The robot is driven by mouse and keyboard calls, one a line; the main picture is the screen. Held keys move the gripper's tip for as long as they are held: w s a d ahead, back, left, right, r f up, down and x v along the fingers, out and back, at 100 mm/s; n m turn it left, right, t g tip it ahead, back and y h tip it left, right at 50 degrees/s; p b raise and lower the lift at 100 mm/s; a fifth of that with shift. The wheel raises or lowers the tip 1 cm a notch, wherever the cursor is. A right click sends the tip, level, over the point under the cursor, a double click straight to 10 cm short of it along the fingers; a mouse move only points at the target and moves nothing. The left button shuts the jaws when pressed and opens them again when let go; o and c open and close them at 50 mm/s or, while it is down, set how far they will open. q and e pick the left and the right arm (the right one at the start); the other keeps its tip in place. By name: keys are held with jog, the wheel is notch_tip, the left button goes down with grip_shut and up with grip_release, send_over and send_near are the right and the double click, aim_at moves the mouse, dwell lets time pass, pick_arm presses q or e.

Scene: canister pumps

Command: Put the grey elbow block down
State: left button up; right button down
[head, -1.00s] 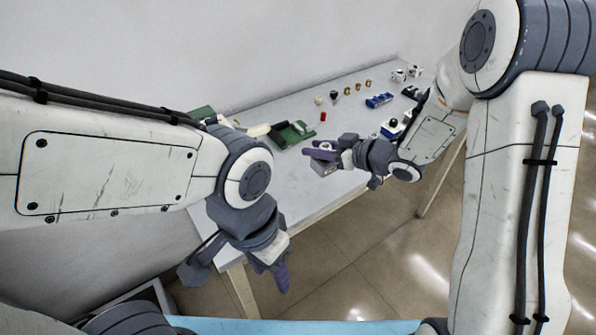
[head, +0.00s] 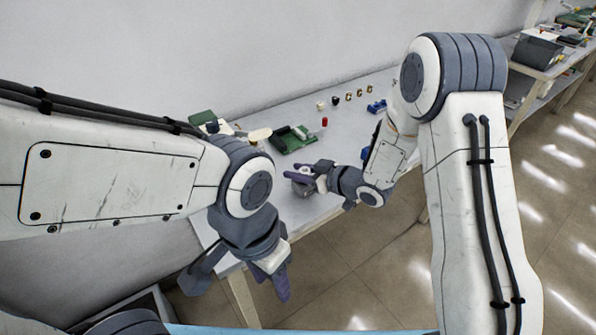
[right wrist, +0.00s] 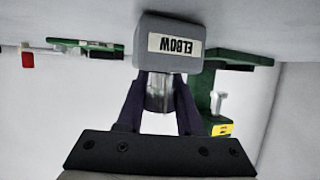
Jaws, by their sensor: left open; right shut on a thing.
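The grey elbow block (head: 301,189) is at the near part of the table, partly covered by my right gripper (head: 312,176). There my right gripper (right wrist: 160,98) is shut on the block's shiny metal stub. I cannot tell whether the block touches the tabletop. My left gripper (head: 277,284) is empty and open, low in front of the table's near edge.
A red piece (head: 325,122), several small brass parts (head: 349,96) and a blue part (head: 376,106) stand farther back. A green clamp-like thing (right wrist: 205,85) shows behind the block.

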jog(key=shift+f, duration=0.2)
jog(key=c, duration=0.5)
grip_release()
jog(key=shift+c, duration=0.2)
jog(key=shift+r, duration=0.15)
